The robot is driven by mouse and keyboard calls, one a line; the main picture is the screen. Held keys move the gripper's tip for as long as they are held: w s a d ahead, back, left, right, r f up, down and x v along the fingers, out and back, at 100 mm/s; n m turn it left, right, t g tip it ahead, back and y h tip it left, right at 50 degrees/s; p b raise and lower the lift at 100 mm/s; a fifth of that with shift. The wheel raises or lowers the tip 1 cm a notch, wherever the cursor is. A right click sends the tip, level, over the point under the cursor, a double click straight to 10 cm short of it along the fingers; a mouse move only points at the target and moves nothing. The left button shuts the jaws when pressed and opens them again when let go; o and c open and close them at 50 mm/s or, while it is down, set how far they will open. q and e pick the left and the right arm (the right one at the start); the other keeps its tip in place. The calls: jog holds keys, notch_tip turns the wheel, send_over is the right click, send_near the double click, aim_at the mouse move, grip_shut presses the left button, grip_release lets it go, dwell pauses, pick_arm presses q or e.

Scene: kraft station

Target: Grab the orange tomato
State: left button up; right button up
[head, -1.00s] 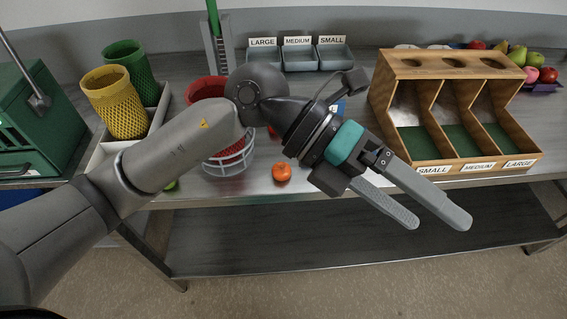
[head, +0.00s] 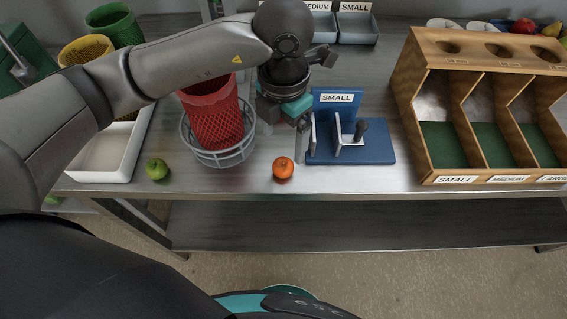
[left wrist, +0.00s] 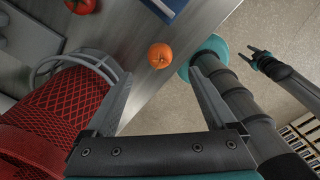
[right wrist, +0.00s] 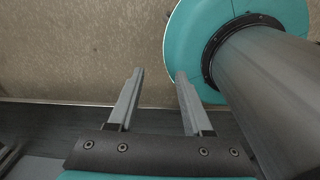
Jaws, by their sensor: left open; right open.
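The orange tomato (head: 283,168) lies on the metal table near its front edge, left of the blue stand. It also shows in the left wrist view (left wrist: 160,56), ahead of my left gripper and between the lines of its fingers. My left gripper (left wrist: 162,85) is open and empty, pointing down toward the table with the tomato beyond its fingertips. In the head view its fingers are partly hidden behind the wrist. My right gripper (right wrist: 159,73) is open and empty over the floor, away from the tomato.
A red mesh basket (head: 214,110) in a wire holder (head: 222,158) stands close left of my left gripper. A green fruit (head: 157,168) lies further left. The blue stand (head: 372,152) and wooden sorter (head: 437,178) are on the right. A red tomato (left wrist: 80,5) shows in the left wrist view.

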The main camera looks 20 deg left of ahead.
aim_at(283, 163)
pick_arm(q)
notch_tip(283, 163, down, 9)
jog(key=shift+r, duration=0.15)
dwell(0.4)
jog(key=shift+c, duration=0.4)
grip_shut()
